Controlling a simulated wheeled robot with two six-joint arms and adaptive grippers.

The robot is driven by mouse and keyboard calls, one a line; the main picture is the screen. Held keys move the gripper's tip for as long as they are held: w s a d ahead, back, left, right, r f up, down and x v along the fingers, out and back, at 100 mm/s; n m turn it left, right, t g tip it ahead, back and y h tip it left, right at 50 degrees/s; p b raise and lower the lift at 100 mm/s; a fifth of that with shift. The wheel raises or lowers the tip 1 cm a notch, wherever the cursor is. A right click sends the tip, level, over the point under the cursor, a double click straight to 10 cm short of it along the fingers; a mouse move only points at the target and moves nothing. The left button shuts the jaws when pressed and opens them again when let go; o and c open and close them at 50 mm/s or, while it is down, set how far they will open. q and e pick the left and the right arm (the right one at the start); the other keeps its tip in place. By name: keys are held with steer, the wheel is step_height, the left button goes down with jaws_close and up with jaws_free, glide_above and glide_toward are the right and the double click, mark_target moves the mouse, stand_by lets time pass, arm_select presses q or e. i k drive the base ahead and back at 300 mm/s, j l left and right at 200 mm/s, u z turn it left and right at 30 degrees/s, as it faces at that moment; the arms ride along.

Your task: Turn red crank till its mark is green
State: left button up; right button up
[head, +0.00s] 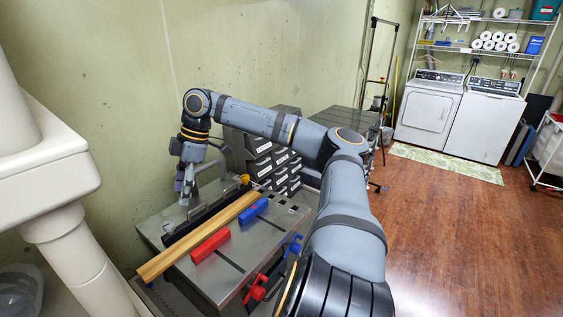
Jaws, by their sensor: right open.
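The red crank (256,290) sits at the front edge of a grey metal worktable (238,250), near the bottom middle of the head view. I cannot make out a green mark on it. A blue crank (294,245) is on the same edge, farther right. My right gripper (186,188) hangs above the table's far left part, pointing down, well away from the red crank. It is open, with no held object visible. My right arm passes close beside the cranks in the picture. My left gripper is not in view.
A red block (210,246), a blue block (254,211) and a long wooden strip (198,238) lie on the table. A dark bar (206,222) runs behind the strip. Drawer bins (262,152) stand beyond. Wooden floor (455,235) is open on the right.

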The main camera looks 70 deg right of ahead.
mark_target(258, 291)
steer(key=k, duration=1.3)
